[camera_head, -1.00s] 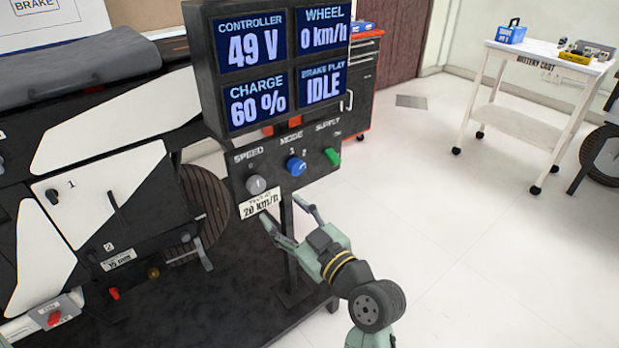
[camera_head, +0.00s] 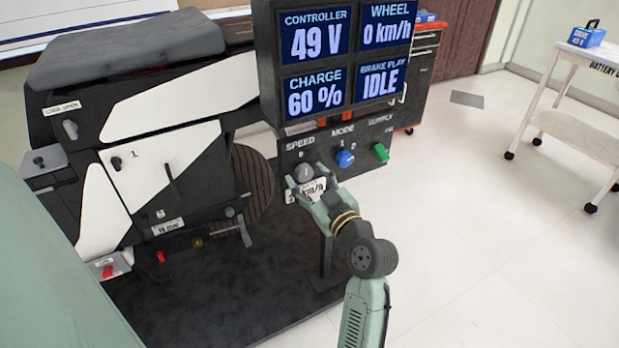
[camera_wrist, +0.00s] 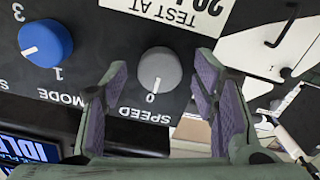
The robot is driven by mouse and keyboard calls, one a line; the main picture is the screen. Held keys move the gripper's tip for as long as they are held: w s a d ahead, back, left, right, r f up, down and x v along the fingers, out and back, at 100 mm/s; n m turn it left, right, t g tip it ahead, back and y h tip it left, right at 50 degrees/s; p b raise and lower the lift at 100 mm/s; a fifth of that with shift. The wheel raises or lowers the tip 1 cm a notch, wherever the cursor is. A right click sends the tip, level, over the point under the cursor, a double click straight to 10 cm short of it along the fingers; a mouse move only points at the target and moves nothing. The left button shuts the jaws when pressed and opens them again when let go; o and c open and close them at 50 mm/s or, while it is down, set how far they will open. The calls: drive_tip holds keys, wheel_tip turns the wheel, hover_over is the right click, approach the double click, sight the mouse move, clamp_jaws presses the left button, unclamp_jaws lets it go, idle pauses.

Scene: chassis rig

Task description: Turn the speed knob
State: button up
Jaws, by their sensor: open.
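The grey speed knob (camera_head: 303,173) sits at the left of the control panel (camera_head: 325,155), under the word SPEED. In the wrist view the speed knob (camera_wrist: 160,72) has a white pointer line at the 0 mark. My gripper (camera_head: 308,183) is open at the panel, close to the knob. In the wrist view the fingers of my gripper (camera_wrist: 160,85) stand on either side of the knob, with gaps visible between them and it. My gripper partly covers the km/h label (camera_head: 314,188) below the knob.
The blue mode knob (camera_head: 344,158) and green supply switch (camera_head: 381,152) are to the right on the panel. The display (camera_head: 333,58) above reads 49 V, 60 %, 0 km/h, IDLE. The chassis rig (camera_head: 170,165) stands left. Open floor lies right.

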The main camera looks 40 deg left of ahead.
drive_tip(key=c, duration=1.2)
drive_tip(key=shift+o, duration=0.2)
